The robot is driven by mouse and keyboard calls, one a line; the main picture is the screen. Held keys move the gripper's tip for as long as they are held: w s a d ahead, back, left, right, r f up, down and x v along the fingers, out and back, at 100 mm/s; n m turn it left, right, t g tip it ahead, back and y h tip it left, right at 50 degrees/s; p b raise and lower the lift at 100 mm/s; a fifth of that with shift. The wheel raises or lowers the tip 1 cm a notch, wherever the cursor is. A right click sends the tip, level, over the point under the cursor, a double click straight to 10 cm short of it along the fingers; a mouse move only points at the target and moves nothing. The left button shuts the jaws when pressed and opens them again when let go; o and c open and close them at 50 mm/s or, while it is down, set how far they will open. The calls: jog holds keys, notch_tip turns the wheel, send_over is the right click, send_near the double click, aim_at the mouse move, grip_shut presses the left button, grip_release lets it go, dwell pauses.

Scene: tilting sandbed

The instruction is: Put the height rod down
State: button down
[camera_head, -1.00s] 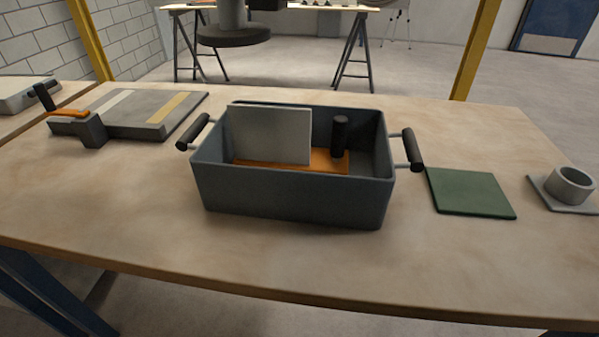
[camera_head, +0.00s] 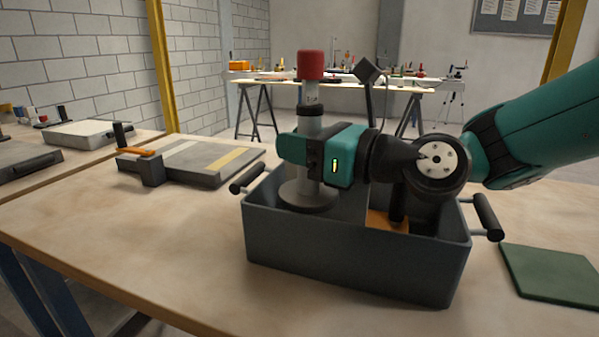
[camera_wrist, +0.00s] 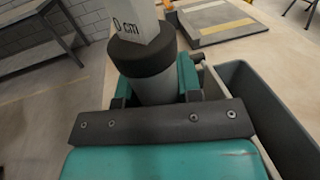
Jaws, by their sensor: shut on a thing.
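The height rod (camera_head: 311,96) is a grey upright post with a red cap, a black collar and a round grey foot. In the head view it stands in front of the back-left part of the dark grey bin (camera_head: 350,262). My gripper (camera_head: 312,158) is shut around the post below the collar. In the wrist view the rod (camera_wrist: 150,70) rises between the teal fingers of my gripper (camera_wrist: 155,90), with "0 cm" lettering above the collar. The rod's foot is hidden in the wrist view. I cannot tell how high the foot is above the bin or table.
The bin has black side handles and holds an orange piece (camera_head: 385,222). A grey slab (camera_head: 200,160) with pale strips lies at the left, with an orange-and-black clamp (camera_head: 140,152) at its edge. A green mat (camera_head: 553,274) lies at the right. The table's front left is clear.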

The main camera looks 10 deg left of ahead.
aim_at(300, 172)
jog(key=shift+f+b, duration=0.5)
jog(key=shift+f, duration=1.15)
jog(key=shift+f, duration=0.6)
jog(key=c, duration=0.8)
grip_release()
jog(key=shift+f, duration=0.15)
jog(key=shift+r, duration=0.85)
jog(key=v, duration=0.7)
jog(key=shift+s+d+f, duration=0.1)
jog(key=shift+d+f, duration=0.05)
jog(key=shift+d, duration=0.1)
